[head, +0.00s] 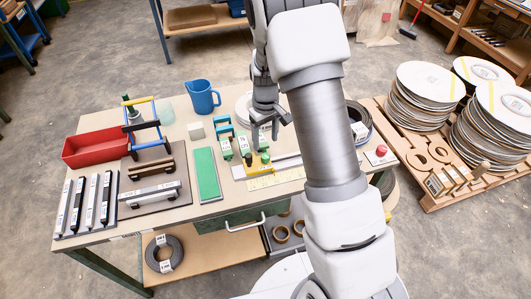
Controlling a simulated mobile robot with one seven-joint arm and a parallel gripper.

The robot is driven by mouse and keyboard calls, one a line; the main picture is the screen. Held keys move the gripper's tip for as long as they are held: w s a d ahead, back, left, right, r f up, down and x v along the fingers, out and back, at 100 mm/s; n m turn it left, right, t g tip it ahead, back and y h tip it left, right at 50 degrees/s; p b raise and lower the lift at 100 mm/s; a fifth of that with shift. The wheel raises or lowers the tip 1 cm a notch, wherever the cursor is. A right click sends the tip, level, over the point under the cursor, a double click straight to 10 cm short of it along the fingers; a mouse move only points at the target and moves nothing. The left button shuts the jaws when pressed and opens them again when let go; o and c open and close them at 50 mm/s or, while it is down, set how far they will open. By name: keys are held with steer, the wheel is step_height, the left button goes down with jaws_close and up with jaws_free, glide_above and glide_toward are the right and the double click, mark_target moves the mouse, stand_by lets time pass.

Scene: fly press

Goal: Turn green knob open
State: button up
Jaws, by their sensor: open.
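My gripper (267,130) hangs over the right half of the workbench (165,208), its fingers pointing down and apart, with nothing seen between them. Just below and left of it stand small green pieces with white labels (226,149) in a short row. A small yellow-green round piece (265,158) sits just under the fingers; it may be the green knob, but it is too small to tell. I cannot tell whether the fingers touch anything. My arm hides part of the bench's right side.
A red bin (96,148), a blue jug (202,97), a green strip (207,174) and several labelled bars (92,203) share the bench. A red button (381,151) is at its right end. Stacked discs (416,92) stand on a pallet to the right.

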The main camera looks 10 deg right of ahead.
mark_target(266, 156)
step_height(266, 156, down, 7)
stand_by(0.3)
jaws_close()
stand_by(0.3)
